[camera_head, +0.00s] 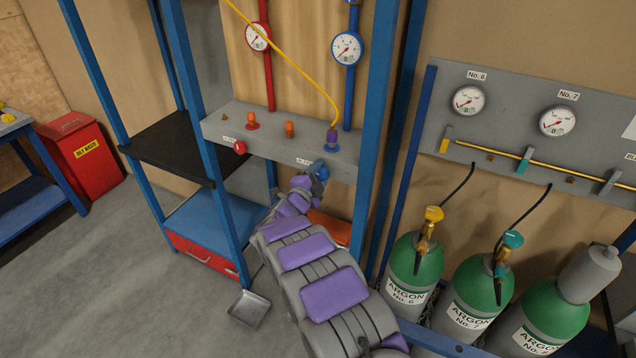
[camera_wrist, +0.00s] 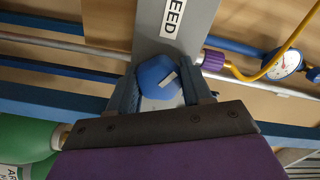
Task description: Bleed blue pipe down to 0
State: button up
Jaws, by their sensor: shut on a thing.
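The blue pipe (camera_head: 350,90) runs up the back panel at the top, with a white round gauge (camera_head: 347,48) on it. The gauge also shows at the right of the wrist view (camera_wrist: 284,63); its reading is too small to tell. The blue bleed knob (camera_wrist: 158,80) is on the front of the grey manifold (camera_wrist: 190,12), beside a label whose visible part reads "EED". My gripper (camera_head: 319,168) is at the right part of the manifold's front. Its fingers (camera_wrist: 165,90) are on both sides of the blue knob, shut on it.
A yellow hose (camera_head: 290,62) runs to a purple fitting (camera_head: 332,138) on the manifold. A red knob (camera_head: 240,147) and a red pipe (camera_head: 268,85) are to the left. Blue rack posts (camera_head: 378,110) stand close to my arm. Green argon cylinders (camera_head: 412,270) stand at right.

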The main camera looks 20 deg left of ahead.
jog(key=m+b, duration=0.3)
jog(key=b, duration=0.1)
jog(key=f+m+b, duration=0.1)
jog(key=m+b, duration=0.2)
jog(key=b, duration=0.2)
jog(key=shift+f+m, duration=0.1)
jog(key=shift+m, duration=0.2)
jog(key=m+b, duration=0.2)
jog(key=b, duration=0.1)
jog(key=shift+m+b, duration=1)
jog(key=shift+m, duration=0.5)
jog(key=shift+d+f, duration=0.1)
jog(key=o, duration=0.8)
jog(key=shift+o, duration=1.2)
jog(key=shift+r, duration=0.35)
jog(key=shift+s, duration=0.1)
